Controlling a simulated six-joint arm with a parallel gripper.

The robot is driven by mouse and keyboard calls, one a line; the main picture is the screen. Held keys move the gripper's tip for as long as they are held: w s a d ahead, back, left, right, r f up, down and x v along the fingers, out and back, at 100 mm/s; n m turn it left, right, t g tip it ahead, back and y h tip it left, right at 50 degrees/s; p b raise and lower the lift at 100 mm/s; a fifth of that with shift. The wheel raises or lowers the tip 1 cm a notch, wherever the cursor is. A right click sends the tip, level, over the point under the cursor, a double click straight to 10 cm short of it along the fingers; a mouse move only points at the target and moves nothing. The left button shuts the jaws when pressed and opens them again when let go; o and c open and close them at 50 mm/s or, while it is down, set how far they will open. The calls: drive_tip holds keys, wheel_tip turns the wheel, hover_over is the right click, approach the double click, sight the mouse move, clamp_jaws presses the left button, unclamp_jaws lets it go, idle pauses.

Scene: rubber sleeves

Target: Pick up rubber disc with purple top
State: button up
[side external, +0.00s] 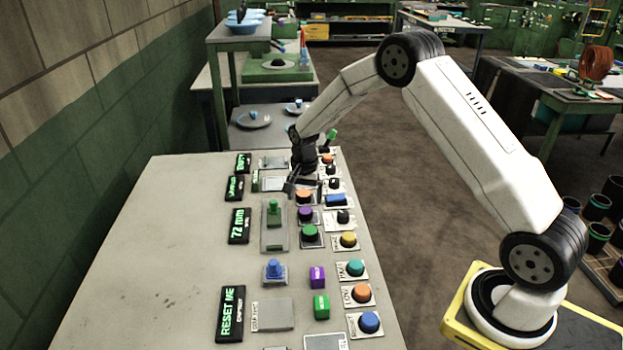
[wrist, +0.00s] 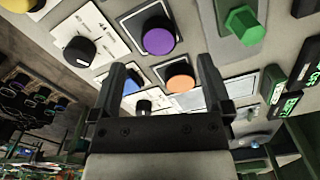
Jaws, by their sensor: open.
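The purple-topped disc (side external: 305,213) is a short round piece on a plate in the middle row of the table. In the wrist view the purple top (wrist: 158,38) shows plainly beyond my fingertips, with a dark side under it. My gripper (side external: 298,187) points down low over the table, just on the far side of the purple disc. In the wrist view my gripper (wrist: 165,70) has its two fingers wide apart with nothing held between them. An orange-topped disc (wrist: 180,80) shows in the gap between the fingers. I cannot tell the exact height of the fingertips.
A green hexagonal knob (side external: 273,212) stands left of the purple disc, and a green-topped disc (side external: 309,232) is nearer the camera. Black knobs (side external: 343,216) and a blue switch (side external: 335,200) crowd the right side. The table's (side external: 150,270) left part is bare.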

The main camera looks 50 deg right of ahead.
sight(305, 211)
drive_tip(key=shift+f, duration=2.5)
drive_tip(key=c, duration=1.3)
drive_tip(key=shift+c, duration=0.2)
drive_tip(key=shift+r, duration=0.15)
drive_tip(key=shift+r, duration=0.45)
drive_tip(key=s+a+r, duration=0.2)
drive_tip(key=s+r, duration=0.9)
drive_tip(key=s, duration=0.3)
drive_tip(key=shift+a+r, duration=0.25)
drive_tip(key=shift+r, duration=0.15)
